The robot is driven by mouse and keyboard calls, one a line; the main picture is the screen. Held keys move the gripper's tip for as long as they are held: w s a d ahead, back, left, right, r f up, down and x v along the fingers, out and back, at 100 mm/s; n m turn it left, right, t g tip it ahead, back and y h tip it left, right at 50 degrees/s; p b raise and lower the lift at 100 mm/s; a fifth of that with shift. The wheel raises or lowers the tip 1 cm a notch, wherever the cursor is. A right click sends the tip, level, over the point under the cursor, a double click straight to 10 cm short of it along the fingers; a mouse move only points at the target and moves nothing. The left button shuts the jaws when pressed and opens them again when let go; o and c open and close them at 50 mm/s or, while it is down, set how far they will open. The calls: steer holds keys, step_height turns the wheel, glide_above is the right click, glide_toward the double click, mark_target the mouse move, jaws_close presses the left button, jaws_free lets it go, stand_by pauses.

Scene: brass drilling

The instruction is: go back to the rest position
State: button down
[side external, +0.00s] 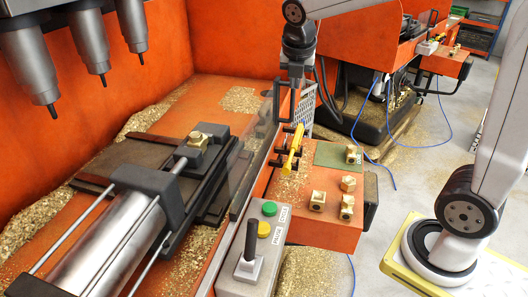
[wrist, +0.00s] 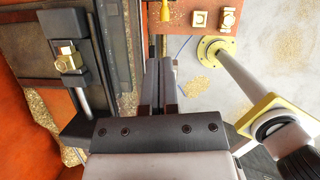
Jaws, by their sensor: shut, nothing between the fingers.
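My gripper (side external: 296,92) hangs pointing down at the upper middle of the side external view, above the front edge of the orange machine. In the wrist view its two dark fingers (wrist: 162,85) are close together with nothing between them. A brass fitting (side external: 198,139) sits at the vise (side external: 150,185), left of and apart from my gripper; it also shows in the wrist view (wrist: 67,60). The exact gap between the fingertips and this tool is hard to tell.
Several brass fittings (side external: 348,183) lie on the side table, one on a green pad (side external: 330,153). A control box (side external: 250,240) with a lever and buttons stands in front. Drill spindles (side external: 92,40) hang at upper left. Brass chips cover parts of the machine bed and floor.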

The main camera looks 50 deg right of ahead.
steer(key=s+a+f+m+y, duration=0.1)
steer(key=s+a+f+m, duration=0.2)
steer(key=s+f+m, duration=0.3)
steer(key=s+a+f+m+y, duration=0.2)
steer(key=s+a+f+m, duration=0.2)
steer(key=f+m, duration=0.8)
steer(key=s+m, duration=0.2)
steer(key=m, duration=0.4)
steer(key=shift+a, duration=0.25)
